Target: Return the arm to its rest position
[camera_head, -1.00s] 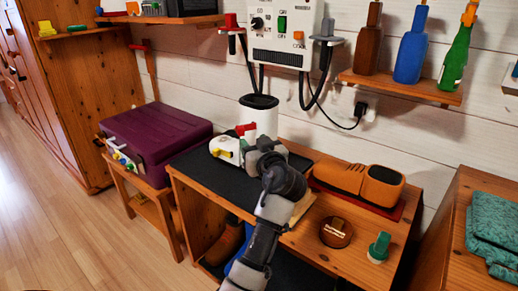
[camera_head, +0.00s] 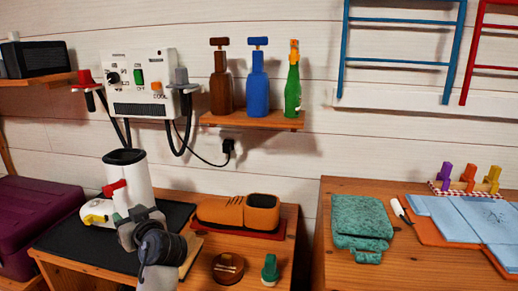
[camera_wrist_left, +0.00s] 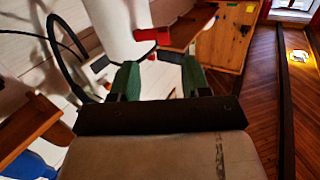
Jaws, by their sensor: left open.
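My left arm rises from the bottom of the head view. Its gripper (camera_head: 137,213) is in front of a white cylindrical device (camera_head: 137,178) with a black top, a red lever and a yellow part, on a dark mat. In the left wrist view my left gripper (camera_wrist_left: 160,80) has its two green fingers spread apart, with nothing between them. The white cylinder (camera_wrist_left: 118,28) and its red part (camera_wrist_left: 150,35) are just beyond the fingers. I cannot tell whether a finger touches the device. My right gripper is not in view.
A control panel (camera_head: 140,82) and a bottle shelf (camera_head: 252,121) are on the wall. A purple case (camera_head: 35,228) stands left.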

